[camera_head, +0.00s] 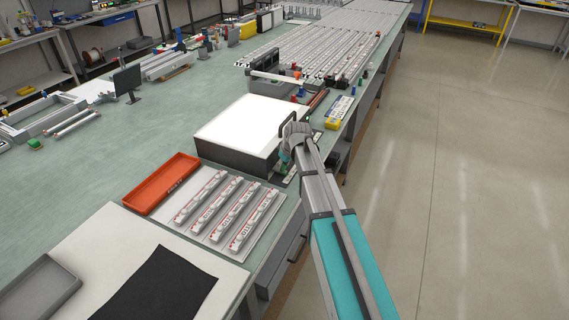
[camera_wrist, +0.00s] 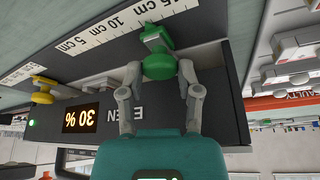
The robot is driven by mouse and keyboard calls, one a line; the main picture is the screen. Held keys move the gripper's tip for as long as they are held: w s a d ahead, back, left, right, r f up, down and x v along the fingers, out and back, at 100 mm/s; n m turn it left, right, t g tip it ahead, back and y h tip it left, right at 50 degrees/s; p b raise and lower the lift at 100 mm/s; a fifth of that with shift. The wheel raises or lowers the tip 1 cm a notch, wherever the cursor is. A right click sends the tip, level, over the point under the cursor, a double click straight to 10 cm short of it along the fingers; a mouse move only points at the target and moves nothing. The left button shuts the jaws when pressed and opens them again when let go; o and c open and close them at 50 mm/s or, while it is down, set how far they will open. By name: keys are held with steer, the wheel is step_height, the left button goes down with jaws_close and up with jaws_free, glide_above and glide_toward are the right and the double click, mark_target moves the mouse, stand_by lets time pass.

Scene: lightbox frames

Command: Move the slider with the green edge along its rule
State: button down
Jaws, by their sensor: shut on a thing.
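The slider with the green edge (camera_wrist: 157,42) has a round green knob and sits at the rule (camera_wrist: 105,28), in the wrist view just past the 10 cm mark, towards 15 cm. My gripper (camera_wrist: 160,70) is shut on the green knob, one finger on each side. A yellow slider (camera_wrist: 42,90) sits apart on the left of the same dark panel. An orange display (camera_wrist: 86,118) reads 30 %, upside down.
An orange tray (camera_head: 163,184) and a white board with several labelled bars (camera_head: 207,213) lie in front of the lightbox. A black cloth (camera_head: 158,287) and a grey tray (camera_head: 40,290) are nearer. A yellow block (camera_head: 333,123) stands beyond my gripper near the bench edge.

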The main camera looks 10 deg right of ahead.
steer(key=shift+c, duration=1.5)
jaws_free()
steer(key=shift+w, duration=0.1)
